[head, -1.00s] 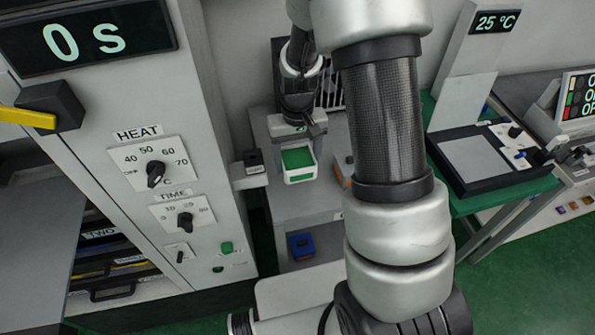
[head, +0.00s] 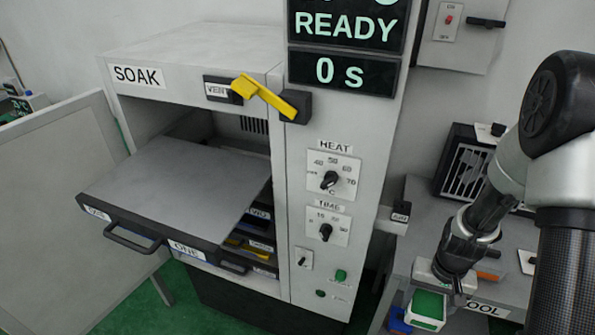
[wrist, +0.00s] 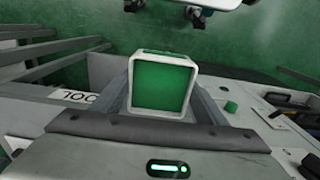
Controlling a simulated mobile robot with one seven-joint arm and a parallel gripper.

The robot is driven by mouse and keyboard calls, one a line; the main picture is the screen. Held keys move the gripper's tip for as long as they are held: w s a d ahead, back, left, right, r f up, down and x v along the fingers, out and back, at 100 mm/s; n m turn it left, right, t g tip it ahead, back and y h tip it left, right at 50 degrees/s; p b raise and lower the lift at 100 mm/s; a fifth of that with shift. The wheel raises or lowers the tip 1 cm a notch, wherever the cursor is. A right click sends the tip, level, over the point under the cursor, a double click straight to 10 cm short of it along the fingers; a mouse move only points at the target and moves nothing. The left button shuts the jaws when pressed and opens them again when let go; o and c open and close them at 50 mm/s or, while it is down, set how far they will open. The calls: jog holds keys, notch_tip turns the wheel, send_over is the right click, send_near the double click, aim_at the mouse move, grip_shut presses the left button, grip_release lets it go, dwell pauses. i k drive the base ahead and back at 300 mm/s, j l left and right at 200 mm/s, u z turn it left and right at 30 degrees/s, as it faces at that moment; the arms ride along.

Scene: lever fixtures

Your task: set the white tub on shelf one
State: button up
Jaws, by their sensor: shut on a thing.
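The white tub (head: 427,308) with a green top face is at the lower right of the head view. It also fills the middle of the wrist view (wrist: 161,86), between the two fingers. My gripper (head: 436,284) is shut on it and holds it near the bench labelled COOL. Shelf one (head: 180,190) is a flat grey tray with a dark front edge, a handle and a label reading ONE. It sticks well out of the SOAK cabinet at the left, and its visible top is bare. The tub is apart from it, to the right.
The SOAK cabinet (head: 190,58) has a raised yellow lever (head: 262,98) and HEAT and TIME knobs on its front panel. More shelves (head: 262,225) sit inside below shelf one. The COOL bench (head: 425,225) holds a dark vented box (head: 470,170). Green floor shows below.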

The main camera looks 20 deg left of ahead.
aim_at(165, 181)
jog(key=u, duration=0.45)
jog(key=j+u, duration=0.15)
jog(key=u, duration=0.25)
jog(key=j+u, duration=0.1)
jog(key=u, duration=0.75)
jog(key=j+u, duration=0.1)
jog(key=u, duration=0.75)
jog(key=i+j+u, duration=0.2)
jog(key=i+u, duration=0.7)
jog(key=i+j+u, duration=0.2)
jog(key=i, duration=0.2)
jog(key=i+u, duration=0.15)
jog(key=i, duration=0.2)
jog(key=z, duration=0.45)
jog(key=i+z, duration=0.1)
jog(key=z, duration=0.3)
jog(key=j+z, duration=0.1)
jog(key=z, duration=0.8)
jog(key=j+z, duration=0.15)
jog(key=z, duration=0.7)
jog(key=j+z, duration=0.15)
jog(key=z, duration=0.3)
